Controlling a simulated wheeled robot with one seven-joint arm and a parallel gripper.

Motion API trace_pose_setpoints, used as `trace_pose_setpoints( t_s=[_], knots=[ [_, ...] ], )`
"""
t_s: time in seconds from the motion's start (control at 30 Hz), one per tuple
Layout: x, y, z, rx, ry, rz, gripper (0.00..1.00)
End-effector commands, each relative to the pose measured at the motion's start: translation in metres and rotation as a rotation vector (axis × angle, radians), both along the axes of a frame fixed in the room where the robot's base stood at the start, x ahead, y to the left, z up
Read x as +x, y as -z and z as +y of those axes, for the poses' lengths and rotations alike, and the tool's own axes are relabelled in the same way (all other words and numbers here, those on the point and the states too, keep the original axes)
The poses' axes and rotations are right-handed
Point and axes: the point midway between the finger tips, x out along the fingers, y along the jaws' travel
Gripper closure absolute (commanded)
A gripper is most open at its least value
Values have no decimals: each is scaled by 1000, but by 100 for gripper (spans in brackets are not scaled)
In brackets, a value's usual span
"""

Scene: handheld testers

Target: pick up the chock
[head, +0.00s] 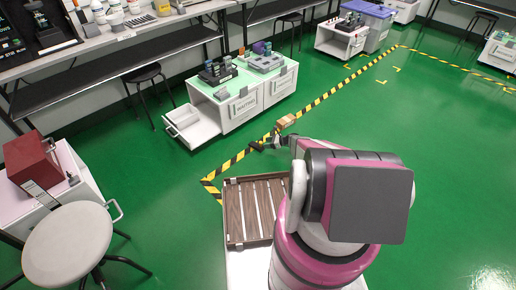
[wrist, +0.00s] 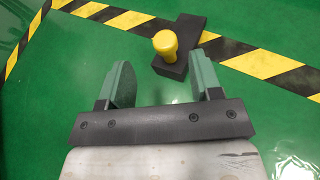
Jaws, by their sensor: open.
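The chock (wrist: 187,42) is a black block with a yellow round-topped knob. In the wrist view it lies on the green floor at the yellow-and-black tape, ahead of my gripper (wrist: 163,66) and right of the middle between its fingers. My gripper is open, its two grey-green fingers wide apart with nothing between them. The chock appears beyond the fingertips, apart from them. In the head view a small dark shape on the tape, likely the chock (head: 257,146), lies just left of my gripper (head: 271,141); my arm hides part of that area.
A small orange-brown box (head: 285,122) is on the floor just beyond my gripper. A white cabinet (head: 238,104) with an open drawer (head: 190,127) stands to the upper left. A round stool (head: 68,243) is at lower left. Green floor to the right is clear.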

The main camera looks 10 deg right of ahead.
Motion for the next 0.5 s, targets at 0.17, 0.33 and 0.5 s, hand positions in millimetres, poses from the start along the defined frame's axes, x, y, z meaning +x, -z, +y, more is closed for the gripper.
trace_pose_setpoints(
  t_s=[0.17, 0.33, 0.5],
  knots=[
    [7, 8, 18, 0, 0, -1, 41],
    [12, 13, 25, -1, -1, -2, 41],
    [25, 24, 43, -2, -3, 0, 41]
  ],
)
